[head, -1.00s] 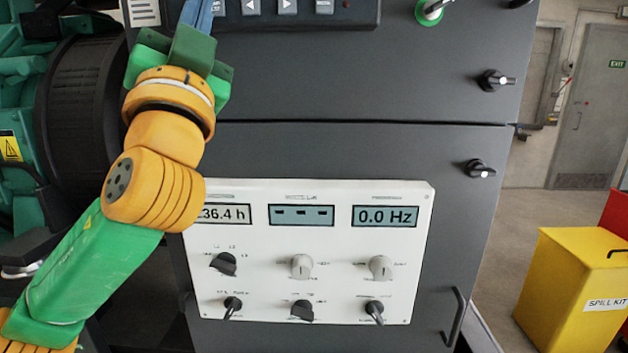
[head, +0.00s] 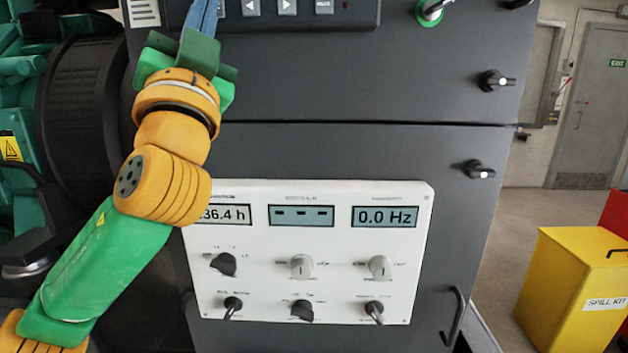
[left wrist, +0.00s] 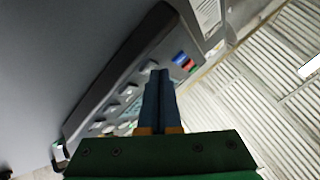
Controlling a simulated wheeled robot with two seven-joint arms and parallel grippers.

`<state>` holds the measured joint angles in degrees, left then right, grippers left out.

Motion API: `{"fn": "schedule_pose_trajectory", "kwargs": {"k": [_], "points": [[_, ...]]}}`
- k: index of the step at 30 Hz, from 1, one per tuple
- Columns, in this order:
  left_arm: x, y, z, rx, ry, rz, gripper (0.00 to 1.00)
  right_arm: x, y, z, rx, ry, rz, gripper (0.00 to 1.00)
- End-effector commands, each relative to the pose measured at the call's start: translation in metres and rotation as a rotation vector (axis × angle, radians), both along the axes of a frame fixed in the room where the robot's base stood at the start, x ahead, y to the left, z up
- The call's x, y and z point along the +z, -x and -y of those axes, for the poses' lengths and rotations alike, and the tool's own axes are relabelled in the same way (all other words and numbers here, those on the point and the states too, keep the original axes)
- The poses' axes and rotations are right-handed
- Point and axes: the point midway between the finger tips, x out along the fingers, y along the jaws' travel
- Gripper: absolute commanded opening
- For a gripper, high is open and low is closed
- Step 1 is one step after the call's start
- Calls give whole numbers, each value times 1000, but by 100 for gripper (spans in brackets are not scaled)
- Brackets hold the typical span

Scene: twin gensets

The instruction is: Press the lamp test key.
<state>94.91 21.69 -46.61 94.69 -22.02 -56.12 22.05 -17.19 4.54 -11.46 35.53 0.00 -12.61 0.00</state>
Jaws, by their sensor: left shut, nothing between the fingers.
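The dark control unit (head: 368,12) with the keys is cut off by the top edge of the head view. A left-arrow key (head: 251,7), a right-arrow key (head: 287,7) and a third labelled key (head: 323,7) show there. I cannot read which key is the lamp test. In the left wrist view the key unit (left wrist: 152,42) runs diagonally, with several grey keys (left wrist: 130,90) and small blue and red marks (left wrist: 184,62). My left gripper (head: 205,8) is shut and empty; its fingers (left wrist: 158,74) point at the unit and hide part of it. Contact cannot be told.
A white panel (head: 308,240) with displays and several knobs sits below on the dark cabinet (head: 400,155). Rotary switches (head: 480,169) and a handle (head: 455,318) stick out at its right. A yellow spill kit bin (head: 570,285) stands on the floor.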

Motion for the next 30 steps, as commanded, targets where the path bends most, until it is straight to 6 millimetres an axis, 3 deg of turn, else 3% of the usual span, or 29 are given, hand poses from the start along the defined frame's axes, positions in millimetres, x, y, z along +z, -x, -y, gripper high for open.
{"fn": "schedule_pose_trajectory", "kwargs": {"k": [12,30], "points": [[-1,-2,0,0,0,0,0,-1,0,0,0,0,0,50],[-3,25,-1,-1,1,3,0,-20,0,0,0,0,0,50]]}}
